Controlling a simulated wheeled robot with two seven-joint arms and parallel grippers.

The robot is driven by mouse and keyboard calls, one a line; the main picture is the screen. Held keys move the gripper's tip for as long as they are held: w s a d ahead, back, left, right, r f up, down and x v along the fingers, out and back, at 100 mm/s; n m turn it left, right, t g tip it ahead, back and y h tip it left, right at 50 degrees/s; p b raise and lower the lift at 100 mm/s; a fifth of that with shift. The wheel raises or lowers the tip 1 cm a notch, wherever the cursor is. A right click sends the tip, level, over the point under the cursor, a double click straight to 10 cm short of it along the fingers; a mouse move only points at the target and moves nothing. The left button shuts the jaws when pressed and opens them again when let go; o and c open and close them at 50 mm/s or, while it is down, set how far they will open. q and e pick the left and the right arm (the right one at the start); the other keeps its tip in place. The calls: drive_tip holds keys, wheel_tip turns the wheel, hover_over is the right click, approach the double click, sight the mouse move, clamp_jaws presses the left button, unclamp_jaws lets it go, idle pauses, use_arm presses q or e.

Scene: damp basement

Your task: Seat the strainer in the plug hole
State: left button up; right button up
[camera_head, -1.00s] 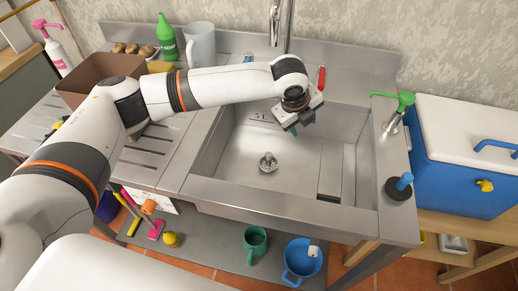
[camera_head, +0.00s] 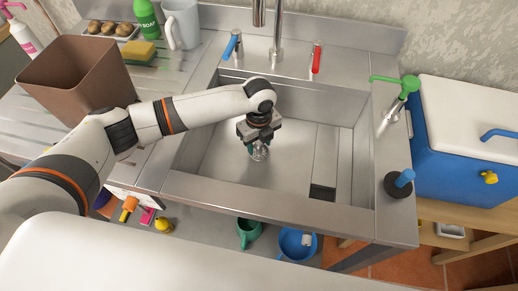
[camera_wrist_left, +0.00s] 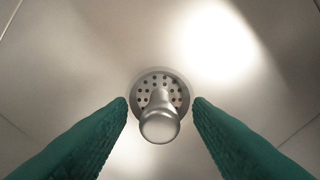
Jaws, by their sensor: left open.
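The metal strainer (camera_head: 261,154) stands at the plug hole in the sink basin floor, partly hidden by my gripper in the head view. In the left wrist view the strainer (camera_wrist_left: 159,125) shows its rounded knob pointing up at the camera, with a perforated disc beneath it. A ring surrounds the disc; I cannot tell whether the strainer is fully seated in the hole. My left gripper (camera_head: 258,148) points down just above it. In the left wrist view its green fingers (camera_wrist_left: 160,103) are open, one on each side of the knob, with gaps. My right gripper is not in view.
The steel sink basin (camera_head: 213,150) has walls all round. Blue (camera_head: 232,44) and red (camera_head: 316,57) tap handles and the spout stand behind it. A green-topped dispenser (camera_head: 400,88) and a black plunger-like piece (camera_head: 397,187) stand at right. A brown bin (camera_head: 75,80) stands left.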

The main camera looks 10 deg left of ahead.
use_arm(q)
clamp_jaws()
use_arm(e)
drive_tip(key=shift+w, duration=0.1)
